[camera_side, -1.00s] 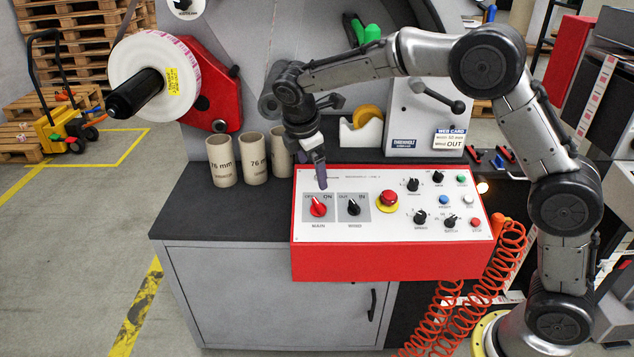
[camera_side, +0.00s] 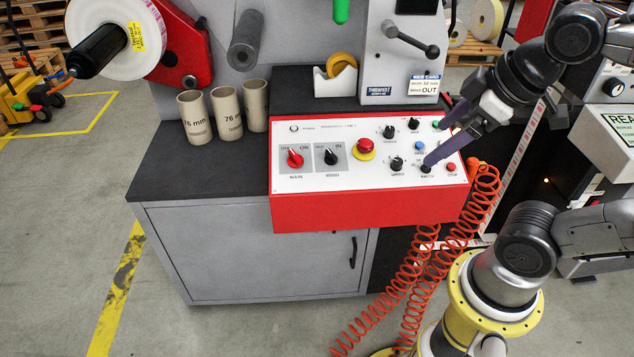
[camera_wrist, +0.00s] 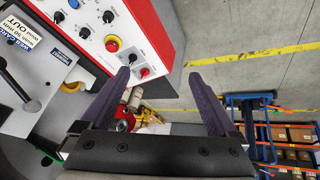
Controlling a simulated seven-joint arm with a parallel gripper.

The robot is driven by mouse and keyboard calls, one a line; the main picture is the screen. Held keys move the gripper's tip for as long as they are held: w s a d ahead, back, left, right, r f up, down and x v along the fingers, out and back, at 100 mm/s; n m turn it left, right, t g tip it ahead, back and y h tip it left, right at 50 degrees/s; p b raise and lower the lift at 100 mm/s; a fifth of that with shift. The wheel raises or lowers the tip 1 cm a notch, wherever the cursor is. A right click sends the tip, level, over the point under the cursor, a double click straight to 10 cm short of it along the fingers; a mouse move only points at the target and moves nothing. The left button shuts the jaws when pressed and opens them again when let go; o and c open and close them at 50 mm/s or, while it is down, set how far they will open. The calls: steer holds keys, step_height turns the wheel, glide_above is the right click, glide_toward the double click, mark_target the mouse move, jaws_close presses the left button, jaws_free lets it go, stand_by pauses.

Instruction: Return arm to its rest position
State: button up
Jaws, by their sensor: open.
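My gripper (camera_side: 434,145) is open, with its two dark purple fingers spread and nothing between them. In the side view it appears over the right part of the control panel (camera_side: 297,210), in front of the knobs there; its exact height above them cannot be told. In the wrist view my gripper (camera_wrist: 158,73) is also open and empty, with the panel (camera_wrist: 145,25) at upper left and floor beyond. My arm is folded at the right of the side view, partly out of frame.
Cardboard cores (camera_side: 227,114) stand left of the panel. A tape dispenser (camera_side: 335,83) and a grey lever (camera_side: 411,40) are behind it. A coiled orange hose (camera_side: 412,270) hangs in front, near my base. A label roll (camera_side: 112,35) is at upper left. Open floor (camera_side: 60,240) lies left.

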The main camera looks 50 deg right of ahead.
steer(key=f+m, duration=0.1)
steer(key=s+a+f+m, duration=0.1)
steer(key=f+m, duration=0.1)
steer(key=shift+s+y, duration=0.2)
steer(key=shift+y, duration=0.1)
stand_by(0.7)
